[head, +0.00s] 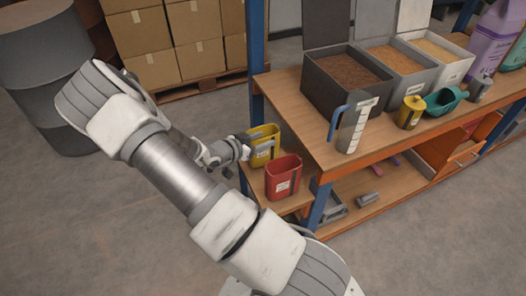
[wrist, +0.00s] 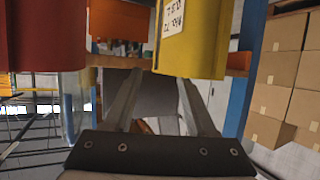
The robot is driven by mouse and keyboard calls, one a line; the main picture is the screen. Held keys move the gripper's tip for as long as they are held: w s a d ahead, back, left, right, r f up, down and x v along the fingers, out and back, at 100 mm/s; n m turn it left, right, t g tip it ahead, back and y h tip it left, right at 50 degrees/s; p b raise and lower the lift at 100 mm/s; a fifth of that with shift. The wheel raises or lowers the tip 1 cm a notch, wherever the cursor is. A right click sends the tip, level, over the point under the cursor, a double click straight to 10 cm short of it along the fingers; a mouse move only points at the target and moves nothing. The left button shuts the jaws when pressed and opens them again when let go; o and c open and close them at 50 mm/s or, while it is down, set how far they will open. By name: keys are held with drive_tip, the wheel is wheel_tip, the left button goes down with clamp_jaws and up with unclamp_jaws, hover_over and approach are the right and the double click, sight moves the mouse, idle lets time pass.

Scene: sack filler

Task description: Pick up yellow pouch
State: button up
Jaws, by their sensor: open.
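The yellow pouch (head: 265,132) stands upright on a low wooden shelf at the near left end of the workbench, with an open top and a pale label. It fills the upper right of the wrist view (wrist: 205,45), its label partly cut off. My gripper (head: 252,149) is at the pouch's left side in the head view. In the wrist view its jaws (wrist: 160,76) are apart, with the pouch just beyond or beside the fingertips. I cannot tell whether they touch. Nothing is held.
A red pouch (head: 284,177) stands close in front of the yellow one. A blue post (head: 257,60) rises behind the pouch. Cardboard boxes (head: 150,72) and grey drums (head: 45,75) stand behind.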

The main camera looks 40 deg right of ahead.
drive_tip(key=shift+x, duration=1.2)
clamp_jaws()
drive_tip(key=shift+a, duration=0.1)
idle(0.4)
